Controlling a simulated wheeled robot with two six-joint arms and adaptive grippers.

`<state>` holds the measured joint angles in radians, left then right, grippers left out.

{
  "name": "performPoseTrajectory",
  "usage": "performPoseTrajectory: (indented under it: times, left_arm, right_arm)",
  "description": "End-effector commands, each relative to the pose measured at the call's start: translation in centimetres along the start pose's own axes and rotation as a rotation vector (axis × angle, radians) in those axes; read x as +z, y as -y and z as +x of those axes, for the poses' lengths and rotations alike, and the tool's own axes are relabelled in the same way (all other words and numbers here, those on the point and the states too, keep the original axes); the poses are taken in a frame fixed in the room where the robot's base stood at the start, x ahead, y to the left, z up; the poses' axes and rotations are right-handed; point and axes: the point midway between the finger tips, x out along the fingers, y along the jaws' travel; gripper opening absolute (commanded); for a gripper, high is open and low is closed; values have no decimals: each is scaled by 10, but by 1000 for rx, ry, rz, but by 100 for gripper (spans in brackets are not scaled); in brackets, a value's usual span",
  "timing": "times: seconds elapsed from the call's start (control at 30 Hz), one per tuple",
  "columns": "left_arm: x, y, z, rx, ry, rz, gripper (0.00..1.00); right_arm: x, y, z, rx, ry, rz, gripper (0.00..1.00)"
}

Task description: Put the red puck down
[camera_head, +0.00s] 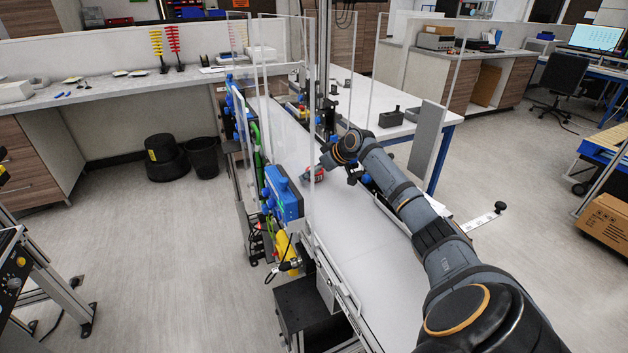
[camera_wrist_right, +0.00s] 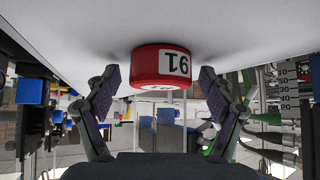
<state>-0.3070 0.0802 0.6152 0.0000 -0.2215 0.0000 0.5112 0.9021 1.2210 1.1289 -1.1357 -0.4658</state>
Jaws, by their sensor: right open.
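My right gripper (camera_wrist_right: 160,88) is open, one finger on each side of the puck, with a visible gap on both sides.
Clear upright panels (camera_head: 305,90) stand along the conveyor. A blue box (camera_head: 284,194) is mounted at its left edge, with a yellow part (camera_head: 287,253) below. A grey upright plate (camera_head: 427,135) stands to the right. The near belt is clear.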

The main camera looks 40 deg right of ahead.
Motion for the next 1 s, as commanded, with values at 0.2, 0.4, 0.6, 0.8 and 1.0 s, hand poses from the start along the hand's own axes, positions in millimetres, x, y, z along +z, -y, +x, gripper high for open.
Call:
performPoseTrajectory:
  times: [0.2,0.4,0.6,0.8,1.0]
  left_arm:
    - [-9,0,-1,0,-14,-1,0]
    - [-10,0,-1,0,-15,-1,0]
    - [-10,0,-1,0,-16,-1,0]
    - [-10,0,-1,0,-15,-1,0]
    - [-9,0,6,0,-15,-1,0]
  right_arm:
    - [-1,0,0,0,0,-1,80]
    - [-1,0,0,0,0,-1,52]
    - [0,0,0,0,0,-1,25]
    - [-1,0,0,0,-1,-1,16]
    - [-17,-1,-16,2,-6,-4,16]
